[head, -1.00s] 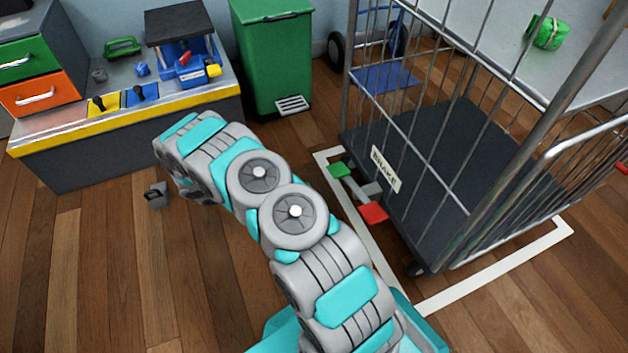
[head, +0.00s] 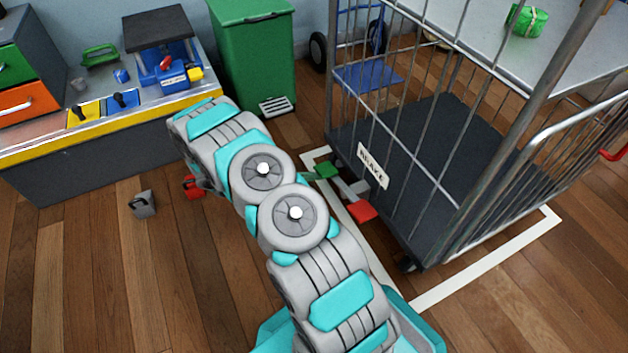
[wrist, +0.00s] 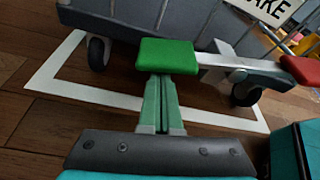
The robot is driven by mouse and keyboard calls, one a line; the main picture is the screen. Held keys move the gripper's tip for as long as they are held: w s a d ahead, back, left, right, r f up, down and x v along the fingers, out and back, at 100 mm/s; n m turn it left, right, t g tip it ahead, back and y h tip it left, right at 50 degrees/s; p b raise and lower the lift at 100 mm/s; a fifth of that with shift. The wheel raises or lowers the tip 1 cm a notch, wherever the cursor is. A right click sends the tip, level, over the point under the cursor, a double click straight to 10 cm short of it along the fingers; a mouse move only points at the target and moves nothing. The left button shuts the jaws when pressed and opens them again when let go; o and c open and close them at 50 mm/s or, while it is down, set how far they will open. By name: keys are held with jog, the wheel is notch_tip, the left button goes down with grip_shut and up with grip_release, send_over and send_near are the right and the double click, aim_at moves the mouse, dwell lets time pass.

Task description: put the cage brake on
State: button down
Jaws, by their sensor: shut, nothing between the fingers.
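The roll cage (head: 440,150) stands inside a white floor outline, with a BRAKE label (head: 372,166) low on its near side. Below the label is a grey pedal bar with a green pedal (head: 326,170) at its far end and a red pedal (head: 362,210) at its near end. In the wrist view, the green pedal (wrist: 167,56) is straight ahead and the red pedal (wrist: 300,69) is at the right edge. My gripper (wrist: 158,85) is shut and empty, its tips right at the green pedal's near edge; contact cannot be told. In the head view my arm mostly hides it.
A grey object (head: 143,204) and a red one (head: 192,186), partly behind my arm, lie on the floor. A workbench (head: 90,160) and a green bin (head: 252,60) stand at the back left. Floor in front of the bench is otherwise clear.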

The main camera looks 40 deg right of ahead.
jog(key=shift+r, duration=0.1)
dwell(0.3)
jog(key=shift+r+m+t+b, duration=0.4)
jog(key=shift+r+m+b, duration=0.25)
jog(key=shift+r, duration=0.25)
jog(key=shift+r+m, duration=0.45)
jog(key=shift+r, duration=0.3)
jog(key=shift+s+r+p, duration=0.15)
jog(key=shift+r+p, duration=0.15)
jog(key=shift+r, duration=0.3)
jog(key=shift+s+r+p, duration=0.15)
jog(key=shift+r+p, duration=0.15)
jog(key=shift+r, duration=0.25)
jog(key=shift+r, duration=0.25)
